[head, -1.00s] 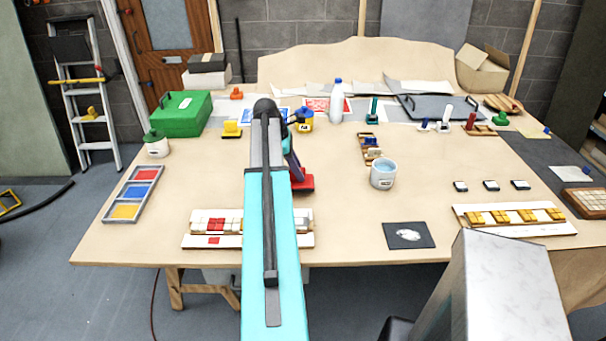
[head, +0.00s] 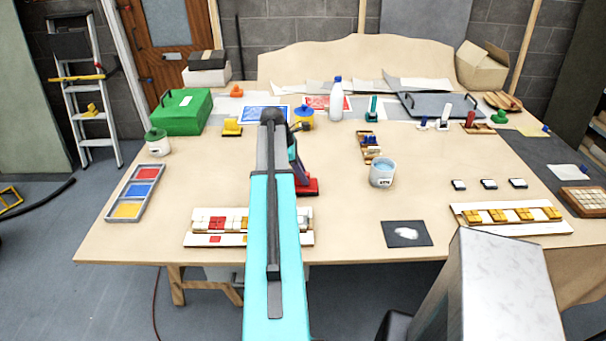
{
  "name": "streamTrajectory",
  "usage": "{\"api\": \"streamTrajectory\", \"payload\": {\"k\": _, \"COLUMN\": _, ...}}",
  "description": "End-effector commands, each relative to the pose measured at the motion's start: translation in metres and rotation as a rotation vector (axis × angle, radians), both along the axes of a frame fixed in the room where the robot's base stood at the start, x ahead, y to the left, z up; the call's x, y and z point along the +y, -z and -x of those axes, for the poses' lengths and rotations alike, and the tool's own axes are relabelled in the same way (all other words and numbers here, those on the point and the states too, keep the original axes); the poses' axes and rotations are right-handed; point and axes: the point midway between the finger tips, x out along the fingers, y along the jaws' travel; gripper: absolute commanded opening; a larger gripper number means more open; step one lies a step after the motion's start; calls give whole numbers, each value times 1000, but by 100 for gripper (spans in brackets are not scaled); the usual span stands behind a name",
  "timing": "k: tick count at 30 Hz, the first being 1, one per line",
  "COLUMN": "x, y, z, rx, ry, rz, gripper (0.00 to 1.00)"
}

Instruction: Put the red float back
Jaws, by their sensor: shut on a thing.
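The red float (head: 309,189) shows just right of my arm, low over or on the middle of the table; I cannot tell if it touches the wood. Its left part is hidden behind my arm. My gripper (head: 299,168) is mostly hidden by the arm; its dark and blue end points down at the float and is shut on it. A yellow float-like block (head: 232,127) stands at the left back, and an orange one (head: 236,91) stands behind it.
In front lies a rack of red and white tiles (head: 205,228). A three-colour tray (head: 127,208) is at left, a water cup (head: 382,174) at right, a dark card (head: 407,234) at front. Wood between tray and arm is clear.

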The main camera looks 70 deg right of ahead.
Motion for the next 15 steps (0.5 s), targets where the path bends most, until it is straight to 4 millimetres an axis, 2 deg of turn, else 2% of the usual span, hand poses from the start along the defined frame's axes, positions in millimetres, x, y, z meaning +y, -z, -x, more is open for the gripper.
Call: {"api": "streamTrajectory", "payload": {"k": 15, "x": 0, "y": 7, "z": 0, "rx": 0, "ry": 1, "rz": 1, "gripper": 1}}
